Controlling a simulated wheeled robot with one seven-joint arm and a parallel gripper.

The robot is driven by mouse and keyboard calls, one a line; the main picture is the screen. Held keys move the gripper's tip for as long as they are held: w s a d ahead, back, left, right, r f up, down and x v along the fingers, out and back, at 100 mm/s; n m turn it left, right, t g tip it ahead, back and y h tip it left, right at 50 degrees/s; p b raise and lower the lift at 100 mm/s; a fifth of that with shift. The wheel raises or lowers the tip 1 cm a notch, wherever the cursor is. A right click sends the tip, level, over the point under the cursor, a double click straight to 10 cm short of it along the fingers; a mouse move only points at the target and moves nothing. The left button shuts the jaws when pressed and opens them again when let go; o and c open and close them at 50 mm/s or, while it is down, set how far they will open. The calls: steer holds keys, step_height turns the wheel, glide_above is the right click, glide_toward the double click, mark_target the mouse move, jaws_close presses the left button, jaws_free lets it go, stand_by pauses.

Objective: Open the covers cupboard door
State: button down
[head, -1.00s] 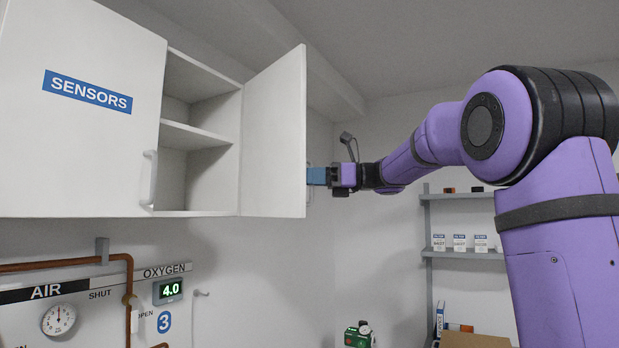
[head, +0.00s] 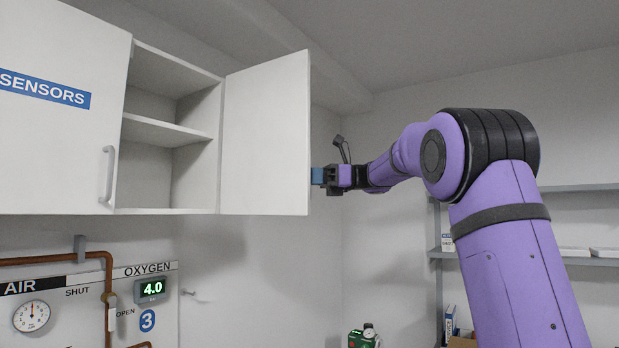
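The cupboard door (head: 266,137) stands swung outward on the right half of the white wall cupboard, hinged at its right side. Its label and handle do not show from here. The open compartment (head: 165,134) shows a middle shelf and looks empty. My gripper (head: 318,176) is at the door's free right edge, on its far side. Its blue fingertips are partly hidden by the door, so I cannot tell whether they touch or hold the handle.
The SENSORS door (head: 50,130) on the left is closed, with a grey handle. Below are the AIR and OXYGEN panel (head: 95,295) with copper pipes and a 4.0 display. Shelves (head: 590,261) stand at the right, behind my arm. A green device (head: 362,338) is low in the middle.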

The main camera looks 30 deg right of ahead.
steer(key=c, duration=1.2)
jaws_free()
steer(key=shift+a, duration=0.15)
steer(key=v, duration=1.1)
